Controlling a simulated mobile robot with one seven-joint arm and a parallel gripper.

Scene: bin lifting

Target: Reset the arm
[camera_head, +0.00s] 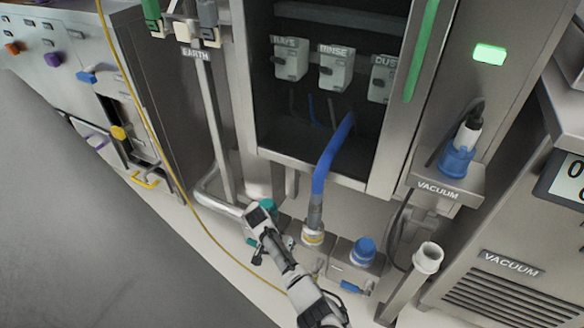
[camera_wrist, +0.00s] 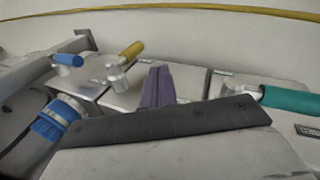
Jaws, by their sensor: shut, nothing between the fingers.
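My arm (camera_head: 283,262) reaches up from the bottom middle of the head view, over the low fittings in front of the cabinet. Its gripper end is small there, and the fingertips cannot be made out. In the wrist view my gripper (camera_wrist: 158,84) shows as two purplish fingers pressed together beyond a dark bar. It is shut and empty. The fingers appear between a yellow-handled valve (camera_wrist: 130,52) on the left and a teal handle (camera_wrist: 290,101) on the right. I cannot tell whether they touch the metal surface behind them.
A blue hose (camera_head: 331,155) runs from the cabinet (camera_head: 312,167) to a coupling right of my arm. A blue cap (camera_head: 363,251) and white pipe (camera_head: 428,258) stand farther right. A yellow cable (camera_head: 160,150) crosses the floor at left. In the wrist view, a blue-handled valve (camera_wrist: 68,60) stands left.

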